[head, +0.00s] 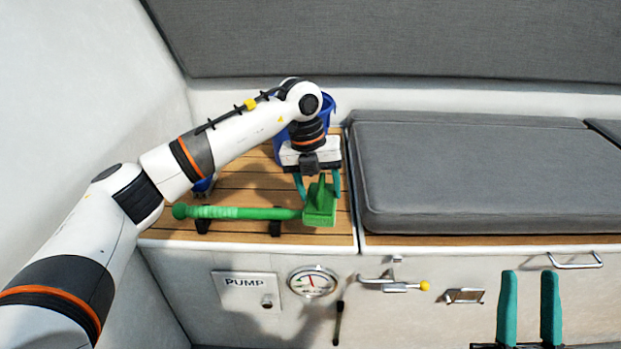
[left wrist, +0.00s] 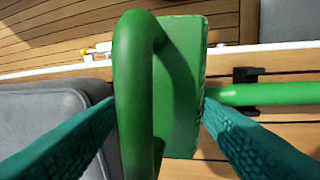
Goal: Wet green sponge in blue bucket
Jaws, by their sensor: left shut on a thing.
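The green sponge (head: 320,208) is a block with an arched handle, at the right end of a long green ribbed rod (head: 240,213); I cannot tell if they are joined. My left gripper (head: 318,188) is shut on the sponge from above. In the left wrist view the sponge (left wrist: 182,90) is between the teal fingers, its arch (left wrist: 130,80) nearest the camera. The blue bucket (head: 328,106) stands behind my left wrist, mostly hidden; its inside is not visible. My right gripper (head: 529,308) is empty, with its teal fingers apart, at the lower right.
The rod lies over black rests (head: 202,226) on the wooden bench top (head: 345,222). A small blue thing (head: 204,185) is partly hidden by my left arm. A grey cushion (head: 480,180) lies to the right. The front panel has a gauge (head: 312,282) and a yellow-tipped lever (head: 400,287).

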